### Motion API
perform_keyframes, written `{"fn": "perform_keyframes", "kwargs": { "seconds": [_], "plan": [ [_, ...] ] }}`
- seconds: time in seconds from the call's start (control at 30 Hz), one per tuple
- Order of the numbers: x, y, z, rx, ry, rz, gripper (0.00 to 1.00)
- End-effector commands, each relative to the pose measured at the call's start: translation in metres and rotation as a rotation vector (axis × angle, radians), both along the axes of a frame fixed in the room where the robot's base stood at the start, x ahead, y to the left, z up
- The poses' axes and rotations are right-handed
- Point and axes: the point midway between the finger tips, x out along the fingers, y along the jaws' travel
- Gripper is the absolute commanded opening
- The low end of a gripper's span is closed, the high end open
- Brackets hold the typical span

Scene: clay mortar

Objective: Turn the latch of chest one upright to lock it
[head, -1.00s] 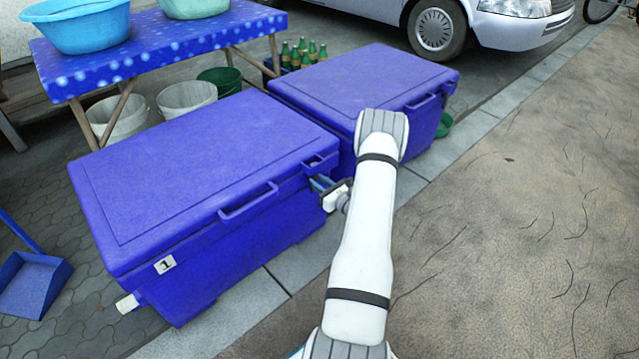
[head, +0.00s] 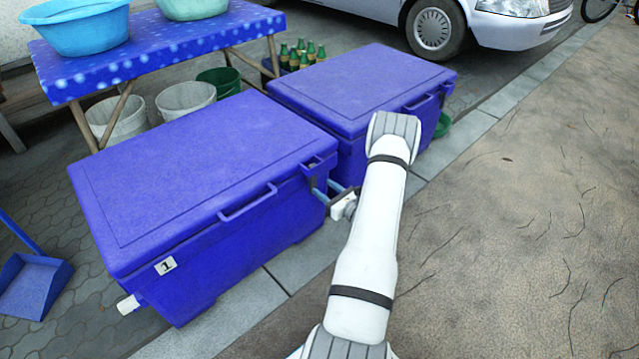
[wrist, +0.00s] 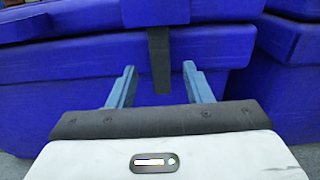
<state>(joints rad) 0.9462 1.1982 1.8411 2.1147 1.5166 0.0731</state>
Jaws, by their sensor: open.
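Chest one (head: 200,180) is a closed blue chest with a white "1" label on its front left. Its latch (wrist: 159,60) is a dark strip in the wrist view. It stands upright across the seam between lid and body. My gripper (wrist: 160,82) is open and empty, with one blue-grey finger on each side of the latch's lower end. The fingers look clear of the latch and of the chest front. In the head view my gripper (head: 328,188) is by the chest's right front end; the latch is hard to make out there.
A second blue chest (head: 360,85) stands close to the right. A table (head: 160,45) with basins is behind, with buckets (head: 186,97) under it. A blue dustpan (head: 35,283) lies at left. The brown ground (head: 520,200) at right is open.

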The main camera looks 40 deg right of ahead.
Motion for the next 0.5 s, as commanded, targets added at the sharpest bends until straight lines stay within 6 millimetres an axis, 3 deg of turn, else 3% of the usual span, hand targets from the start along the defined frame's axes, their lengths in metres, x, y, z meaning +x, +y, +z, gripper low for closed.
{"fn": "perform_keyframes", "kwargs": {
  "seconds": [0.2,0.5],
  "plan": [
    [-0.032,-0.003,0.001,0.002,0.001,-0.002,0.45],
    [-0.040,-0.003,0.000,-0.001,0.000,0.001,0.45]
  ]
}}
